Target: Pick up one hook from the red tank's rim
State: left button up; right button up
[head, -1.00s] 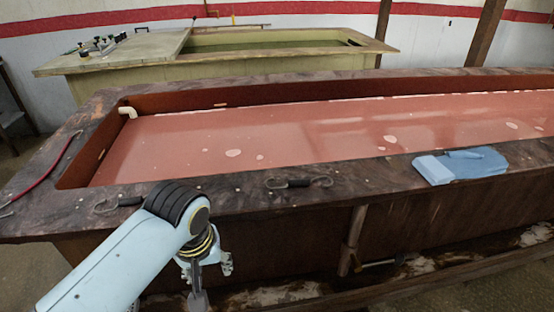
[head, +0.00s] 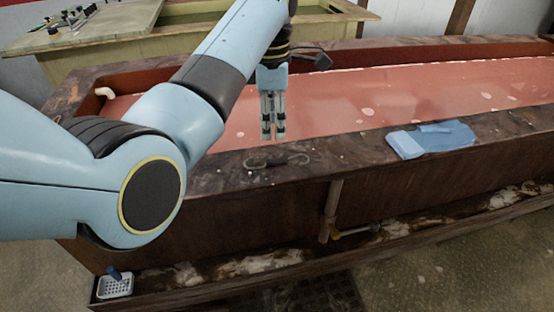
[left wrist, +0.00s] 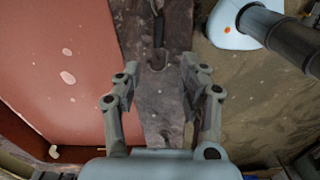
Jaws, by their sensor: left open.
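A hook (head: 277,160) with a dark middle and bent metal ends lies flat on the near rim (head: 345,150) of the red tank. It also shows in the left wrist view (left wrist: 158,42), beyond the fingertips and roughly in line with the gap between them. My left gripper (head: 273,136) points down just above and behind this hook, near the rim's inner edge. It looks narrow from the head, but its fingers stand apart and empty in the left wrist view (left wrist: 160,75). My left arm covers the left part of the rim. My right gripper is not in view.
Red liquid (head: 330,110) fills the tank behind the rim. A blue cloth (head: 432,139) lies on the rim to the right. A pale tank (head: 110,32) stands behind. A clamp handle (head: 352,231) sticks out below the rim, and a small white basket (head: 115,287) is low at left.

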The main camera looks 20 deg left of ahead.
aim_at(277, 159)
pick_arm(q)
notch_tip(277, 159, down, 4)
jog(key=f, duration=0.3)
jog(key=d+f, duration=0.1)
jog(key=f, duration=0.1)
jog(key=shift+w+f, duration=0.25)
jog(key=shift+w, duration=0.1)
grip_shut()
